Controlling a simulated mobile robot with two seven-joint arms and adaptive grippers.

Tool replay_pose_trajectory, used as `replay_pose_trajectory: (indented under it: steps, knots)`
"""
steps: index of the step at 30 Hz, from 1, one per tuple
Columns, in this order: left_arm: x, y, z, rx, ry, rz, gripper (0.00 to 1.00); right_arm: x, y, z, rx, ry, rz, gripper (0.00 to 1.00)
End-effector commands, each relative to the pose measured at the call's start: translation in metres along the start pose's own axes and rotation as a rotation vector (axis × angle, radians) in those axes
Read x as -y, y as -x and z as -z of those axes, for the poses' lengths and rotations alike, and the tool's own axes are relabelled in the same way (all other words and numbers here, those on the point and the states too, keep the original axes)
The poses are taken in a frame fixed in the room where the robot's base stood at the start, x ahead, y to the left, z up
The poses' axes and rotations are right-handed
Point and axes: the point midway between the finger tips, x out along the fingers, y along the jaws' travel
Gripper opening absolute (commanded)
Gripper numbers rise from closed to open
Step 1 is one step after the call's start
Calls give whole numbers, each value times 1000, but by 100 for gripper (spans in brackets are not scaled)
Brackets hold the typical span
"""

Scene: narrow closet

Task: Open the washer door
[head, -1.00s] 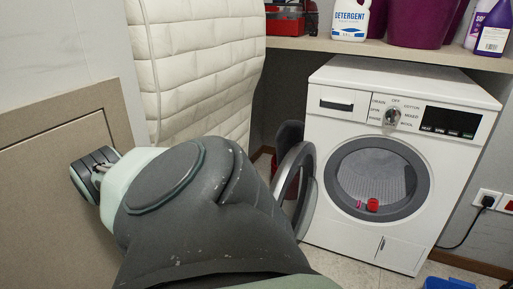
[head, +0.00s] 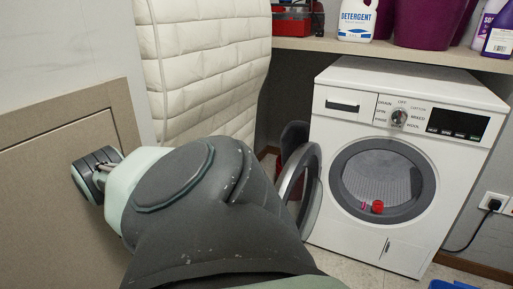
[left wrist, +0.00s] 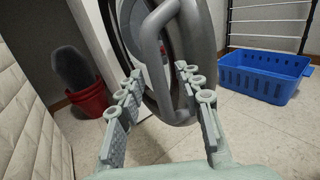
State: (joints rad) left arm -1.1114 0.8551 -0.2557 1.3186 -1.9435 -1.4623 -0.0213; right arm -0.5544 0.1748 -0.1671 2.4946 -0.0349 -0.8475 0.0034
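The white washer (head: 405,85) stands at the right with its round opening uncovered. Its round door (head: 311,190) is swung out to the left, well away from the opening, edge toward me. A small red item (head: 377,206) shows in the drum. My left arm covers the lower middle of the head view and hides its gripper there. In the left wrist view my left gripper (left wrist: 160,78) has its fingers spread apart, with the grey door rim and handle (left wrist: 166,60) ahead of and between them. I cannot tell whether a finger touches the door. My right gripper is out of view.
A white quilted mattress (head: 205,60) leans at the left, close to my arm. A shelf (head: 400,45) with detergent (head: 356,20) spans above the washer. A blue basket (left wrist: 262,78) and a red pot (left wrist: 88,98) stand on the floor. A plug and cord are at the right.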

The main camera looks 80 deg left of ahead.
Motion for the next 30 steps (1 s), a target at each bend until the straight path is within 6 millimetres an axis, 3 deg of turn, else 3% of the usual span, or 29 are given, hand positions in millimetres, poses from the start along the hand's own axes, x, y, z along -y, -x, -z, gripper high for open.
replay_pose_trajectory:
  steps: [6,11,30]
  knots:
    - [0,39,1,-4,-1,-2,36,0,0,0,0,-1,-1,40]
    - [0,57,1,-4,0,-2,36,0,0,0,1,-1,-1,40]
    - [0,61,0,-3,0,-1,36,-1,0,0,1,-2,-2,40]
